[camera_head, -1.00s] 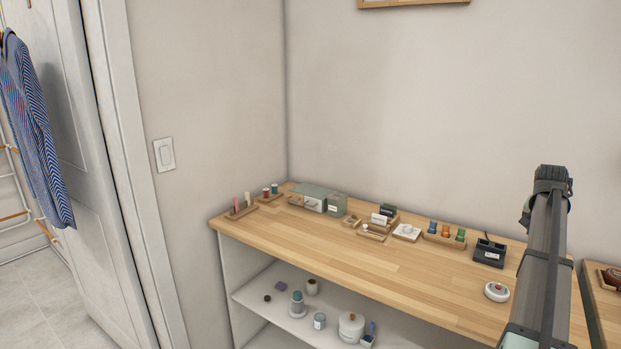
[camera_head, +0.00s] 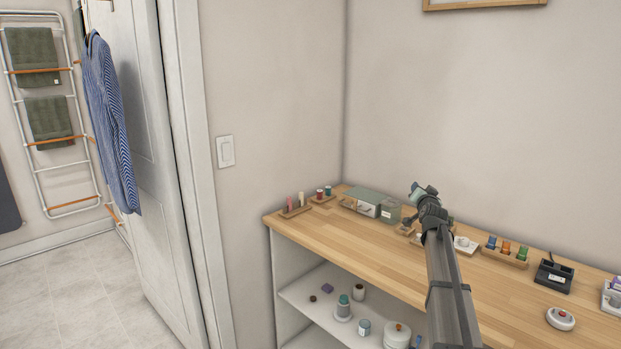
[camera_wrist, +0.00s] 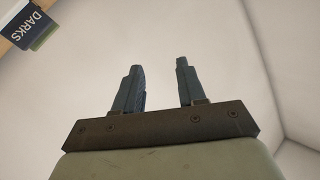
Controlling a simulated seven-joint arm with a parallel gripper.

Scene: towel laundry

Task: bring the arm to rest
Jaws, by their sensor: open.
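My arm (camera_head: 451,285) reaches up from the lower edge of the head view, in front of the wooden counter (camera_head: 400,265). Its end, my gripper, shows in the wrist view (camera_wrist: 160,85) with its two dark fingers apart and nothing between them. Behind the fingers is only plain pale wall. In the head view the end of the arm is small and overlaps the back of the counter; the fingers are hard to make out there.
The counter bears a grey-green box (camera_head: 367,203), spools and a round white device (camera_head: 561,318). Jars stand on the shelf (camera_head: 310,295) below. A door (camera_head: 150,160) with a striped shirt (camera_head: 110,125) and a towel rack (camera_head: 75,207) are left. A "DARKS" sign (camera_wrist: 24,22) shows in the wrist view.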

